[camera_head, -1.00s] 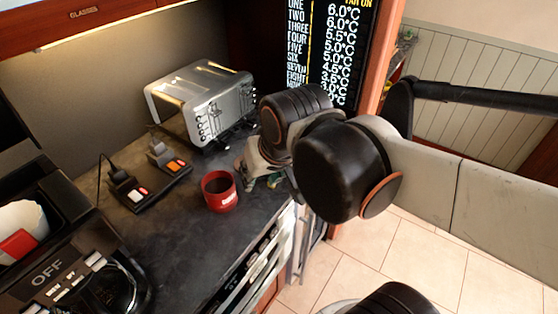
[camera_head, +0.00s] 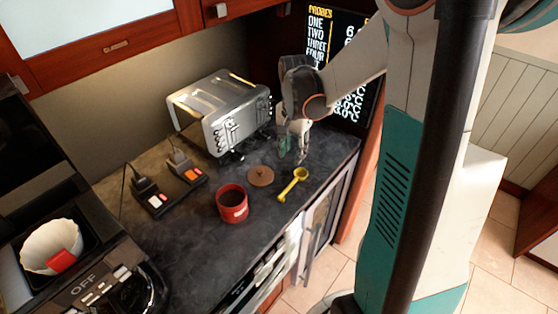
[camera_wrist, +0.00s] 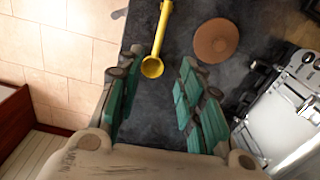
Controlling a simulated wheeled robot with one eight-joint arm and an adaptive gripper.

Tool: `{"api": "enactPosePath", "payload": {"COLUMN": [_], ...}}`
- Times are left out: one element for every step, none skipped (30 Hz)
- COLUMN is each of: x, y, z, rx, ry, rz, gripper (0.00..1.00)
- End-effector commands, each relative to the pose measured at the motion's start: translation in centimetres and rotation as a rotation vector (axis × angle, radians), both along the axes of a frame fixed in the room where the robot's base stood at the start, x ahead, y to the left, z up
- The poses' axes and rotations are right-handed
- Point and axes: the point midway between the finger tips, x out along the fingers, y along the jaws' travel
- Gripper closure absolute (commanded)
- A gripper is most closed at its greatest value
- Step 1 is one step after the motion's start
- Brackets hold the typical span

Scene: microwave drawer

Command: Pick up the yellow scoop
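The yellow scoop (camera_head: 293,184) lies on the dark countertop near its front edge, right of the red mug and beside a round brown disc. In the wrist view the scoop (camera_wrist: 157,42) has its bowl just beyond my fingers, with its handle pointing away. My gripper (camera_head: 292,150) is above the counter, behind the scoop in the head view. In the wrist view my gripper (camera_wrist: 154,95) has its two teal-padded fingers spread wide with nothing between them. The scoop is apart from the fingers.
A red mug (camera_head: 232,203) stands left of the scoop. The brown disc (camera_head: 261,176) lies between them. A silver toaster (camera_head: 222,110) stands behind. A power strip (camera_head: 168,190) and a coffee machine (camera_head: 105,270) are at left. The counter's front edge is close to the scoop.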

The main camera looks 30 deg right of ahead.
Motion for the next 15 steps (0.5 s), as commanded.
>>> {"api": "enactPosePath", "payload": {"x": [0.1, 0.1, 0.1, 0.2, 0.2, 0.1, 0.1, 0.1, 0.1, 0.1, 0.1, 0.1, 0.1, 0.1, 0.1], "y": [-0.3, -0.4, -0.4, -0.5, -0.5, -0.4, -0.4, -0.4, -0.4, -0.4, -0.4, -0.4, -0.4, -0.4, -0.4], "z": [-0.2, -0.4, -0.8, -1.2, -1.7, -2.4, -3.0, -3.6, -4.4, -5.0, -5.6, -6.3, -6.8, -7.2, -7.7], "rx": [0.002, 0.002, 0.003, 0.003, 0.003, 0.003, 0.003, 0.003, 0.003, 0.003, 0.003, 0.003, 0.003, 0.003, 0.003], "ry": [0.004, 0.006, 0.008, 0.009, 0.009, 0.009, 0.009, 0.009, 0.009, 0.009, 0.008, 0.008, 0.008, 0.008, 0.008], "rz": [-0.01, -0.013, -0.016, -0.017, -0.018, -0.017, -0.017, -0.017, -0.017, -0.016, -0.016, -0.016, -0.016, -0.016, -0.016], "gripper": [0.65, 0.65, 0.65, 0.65, 0.65, 0.65, 0.65, 0.65, 0.65, 0.65, 0.65, 0.65, 0.65, 0.65, 0.65]}}
